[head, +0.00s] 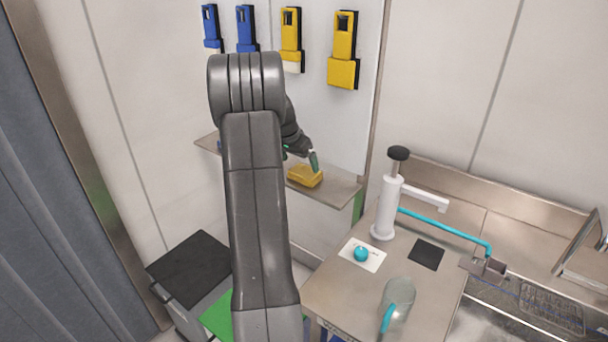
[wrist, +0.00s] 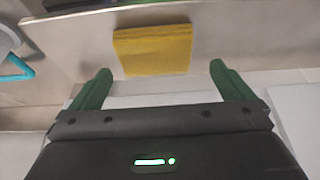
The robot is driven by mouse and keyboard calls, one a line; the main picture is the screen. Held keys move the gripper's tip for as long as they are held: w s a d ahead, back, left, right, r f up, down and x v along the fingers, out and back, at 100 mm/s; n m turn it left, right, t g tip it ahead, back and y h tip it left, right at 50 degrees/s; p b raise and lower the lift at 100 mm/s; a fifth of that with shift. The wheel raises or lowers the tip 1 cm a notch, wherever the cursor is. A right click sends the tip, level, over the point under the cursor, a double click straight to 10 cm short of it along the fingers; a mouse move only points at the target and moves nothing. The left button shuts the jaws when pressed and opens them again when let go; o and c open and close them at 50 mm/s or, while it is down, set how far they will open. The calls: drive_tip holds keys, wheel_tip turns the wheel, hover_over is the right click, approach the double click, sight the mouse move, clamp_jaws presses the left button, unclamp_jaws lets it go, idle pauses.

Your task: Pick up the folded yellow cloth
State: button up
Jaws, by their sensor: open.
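The folded yellow cloth (head: 305,176) lies on a narrow wall shelf (head: 343,190) in the head view. It also shows in the wrist view (wrist: 153,50), flat and roughly square, ahead of and between my fingertips. My gripper (wrist: 159,72) is open, with its two green fingers apart and nothing between them. My arm hides the left part of the shelf in the head view.
Two blue holders and two yellow holders (head: 343,50) hang on the wall panel above the shelf. A steel table (head: 335,285) at the right bears a white pump stand (head: 386,205), a glass vessel (head: 397,298) and a dark square pad (head: 426,253). A black-topped bin (head: 192,268) stands low at the left.

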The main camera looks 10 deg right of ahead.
sight(304, 171)
drive_tip(key=x, duration=0.1)
drive_tip(key=p+x, duration=0.1)
drive_tip(key=x, duration=0.3)
drive_tip(key=shift+s+d, duration=0.2)
drive_tip(key=shift+d, duration=0.1)
drive_tip(key=c, duration=0.7)
wheel_tip(304, 171, up, 10)
drive_tip(key=b, duration=0.1)
